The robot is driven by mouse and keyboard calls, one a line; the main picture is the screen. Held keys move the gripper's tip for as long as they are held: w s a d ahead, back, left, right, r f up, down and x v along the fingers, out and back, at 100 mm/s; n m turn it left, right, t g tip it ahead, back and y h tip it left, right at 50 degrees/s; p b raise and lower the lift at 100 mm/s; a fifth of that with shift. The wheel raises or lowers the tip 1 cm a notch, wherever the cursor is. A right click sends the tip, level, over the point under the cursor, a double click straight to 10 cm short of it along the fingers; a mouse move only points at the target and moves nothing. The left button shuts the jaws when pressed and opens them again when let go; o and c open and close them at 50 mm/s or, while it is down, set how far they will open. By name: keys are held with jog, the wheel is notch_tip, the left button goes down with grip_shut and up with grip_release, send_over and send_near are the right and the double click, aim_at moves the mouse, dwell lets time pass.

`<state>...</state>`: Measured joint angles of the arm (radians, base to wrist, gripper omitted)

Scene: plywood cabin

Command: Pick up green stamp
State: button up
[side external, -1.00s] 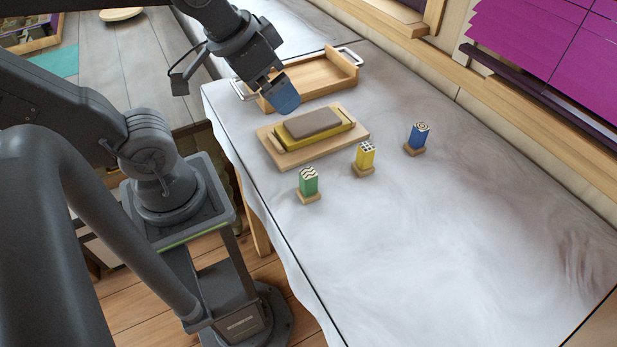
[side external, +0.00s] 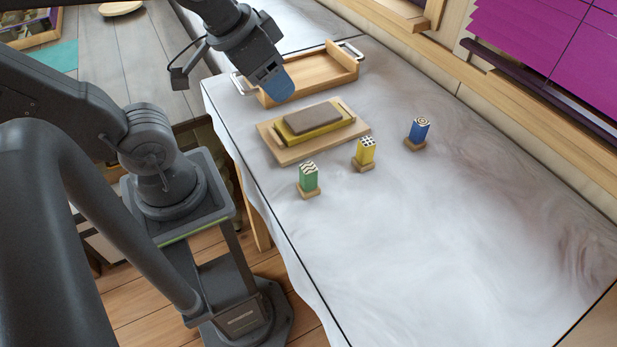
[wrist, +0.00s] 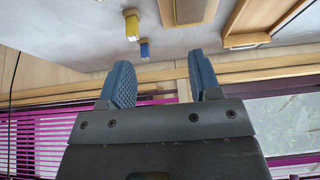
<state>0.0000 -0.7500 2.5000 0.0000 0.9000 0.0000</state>
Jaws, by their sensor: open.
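The green stamp (side external: 308,178) stands upright in a small wooden base on the pale marbled table, nearest the table's left edge, with a wavy black-and-white pattern on top. My gripper (side external: 274,92) is raised above the wooden tray area, up and left of the green stamp and apart from it. In the wrist view my gripper's blue fingers (wrist: 160,85) are spread with nothing between them. The green stamp does not show in the wrist view.
A yellow stamp (side external: 365,152) and a blue stamp (side external: 418,131) stand right of the green one. A stamp pad (side external: 340,116) on a wooden board lies behind them. A wooden tray (side external: 342,66) is farther back. The table's right side is clear.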

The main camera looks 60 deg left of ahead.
jog(key=m+g, duration=0.6)
jog(key=m, duration=1.2)
send_over(309, 167)
notch_tip(309, 167, down, 3)
notch_tip(309, 167, down, 13)
jog(key=shift+f, duration=0.15)
jog(key=shift+c, duration=0.3)
jog(key=c, duration=0.9)
jog(key=shift+c, duration=0.2)
